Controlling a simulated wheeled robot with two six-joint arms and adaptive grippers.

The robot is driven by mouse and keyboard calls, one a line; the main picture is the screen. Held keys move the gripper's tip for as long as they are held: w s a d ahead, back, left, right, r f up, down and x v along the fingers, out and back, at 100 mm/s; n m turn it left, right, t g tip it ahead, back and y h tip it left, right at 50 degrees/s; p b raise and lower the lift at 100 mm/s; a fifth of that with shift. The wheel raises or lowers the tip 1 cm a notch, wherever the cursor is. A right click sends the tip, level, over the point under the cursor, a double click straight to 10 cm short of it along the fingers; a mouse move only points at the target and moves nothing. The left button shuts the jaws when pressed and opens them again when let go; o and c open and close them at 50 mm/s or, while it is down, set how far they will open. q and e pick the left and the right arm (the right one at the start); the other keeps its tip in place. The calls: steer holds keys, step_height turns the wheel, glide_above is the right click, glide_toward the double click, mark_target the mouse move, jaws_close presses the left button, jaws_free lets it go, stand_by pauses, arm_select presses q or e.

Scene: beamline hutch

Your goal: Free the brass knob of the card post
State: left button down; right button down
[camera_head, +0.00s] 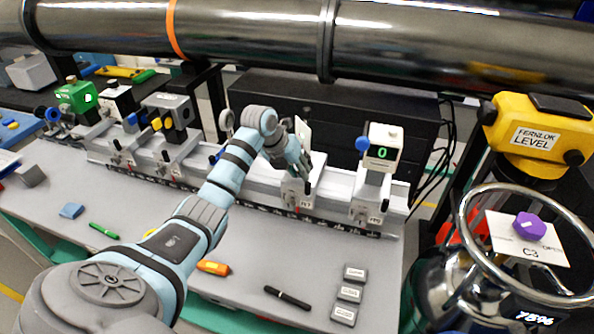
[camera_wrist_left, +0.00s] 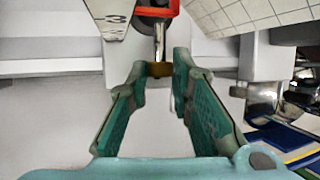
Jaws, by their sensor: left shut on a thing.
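My left gripper (camera_head: 307,182) reaches down to the front of the card post on the white rail. The post's pale card (camera_head: 302,131) stands upright behind my gripper. In the left wrist view, the fingers of my left gripper (camera_wrist_left: 159,72) are shut on the small brass knob (camera_wrist_left: 158,70), one fingertip at each side of it. A metal stem with a red part (camera_wrist_left: 157,10) shows just beyond the knob. A gridded card (camera_wrist_left: 245,14) fills the upper right corner. In the head view my gripper hides the knob. My right gripper is in neither view.
A large pipe (camera_head: 255,38) crosses above. A yellow level (camera_head: 540,133) and a steel ring (camera_head: 583,222) stand right. Pens lie on the bench.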

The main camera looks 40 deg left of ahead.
arm_select(q)
steer(key=c, duration=1.4)
jaws_free()
steer(key=shift+a, duration=0.1)
steer(key=v, duration=1.2)
